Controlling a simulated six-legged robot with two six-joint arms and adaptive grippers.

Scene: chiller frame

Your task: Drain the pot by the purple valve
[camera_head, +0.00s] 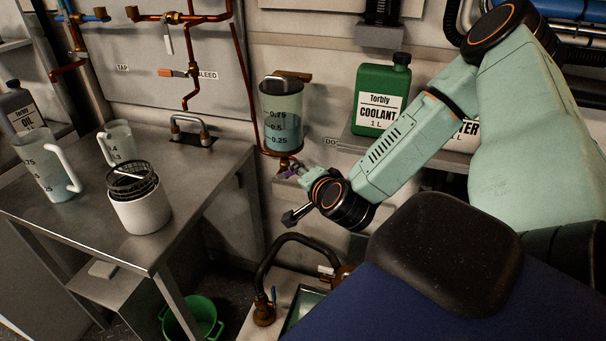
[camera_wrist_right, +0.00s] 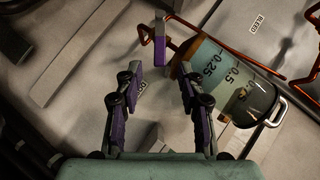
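The pot (camera_head: 281,112) is a clear marked cylinder with a black lid, mounted on the wall. Bluish liquid stands in it at roughly the middle marks. In the right wrist view the pot (camera_wrist_right: 225,82) lies tilted at the right. The purple valve handle (camera_wrist_right: 160,40) shows beyond my right fingertips, near the pot's lower end and apart from the fingers. In the head view, purple (camera_head: 288,172) shows under the pot, partly hidden by my wrist. My right gripper (camera_wrist_right: 158,82) is open and empty, its fingers spread below the handle. My left gripper is not in view.
A green coolant jug (camera_head: 382,98) stands on a shelf right of the pot. Copper pipes (camera_head: 248,85) run beside the pot. A steel table (camera_head: 95,205) with jugs and a white cup is at the left. A sink with a dark tap (camera_head: 285,245) is below.

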